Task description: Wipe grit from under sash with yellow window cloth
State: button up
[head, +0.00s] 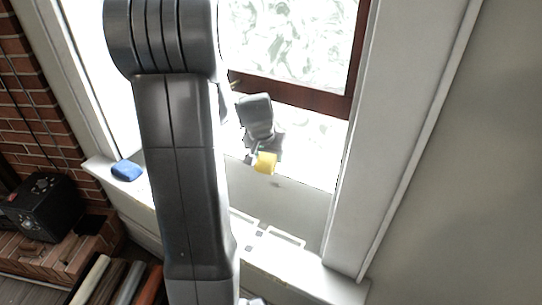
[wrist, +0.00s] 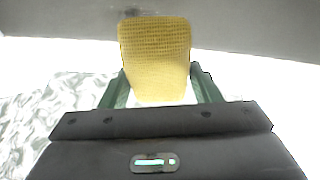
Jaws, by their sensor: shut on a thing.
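The yellow window cloth (head: 265,162) is a small yellow block-like piece at the end of my arm, by the lower window opening. In the wrist view the cloth (wrist: 155,55) shows its woven face between two green fingers. My gripper (wrist: 158,88) is shut on it. The dark red-brown sash (head: 290,93) is raised, with a bright gap below it. The cloth is in front of that gap, above the sill (head: 300,262). I cannot tell whether the cloth touches a surface. No grit can be made out clearly.
A blue cloth-like item (head: 127,170) lies on the sill's left end. A black box (head: 42,207) stands on the brick ledge at left. Books (head: 120,283) stand below the sill. The white window frame (head: 385,130) bounds the opening at right.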

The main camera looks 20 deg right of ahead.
jog(key=shift+f, duration=0.25)
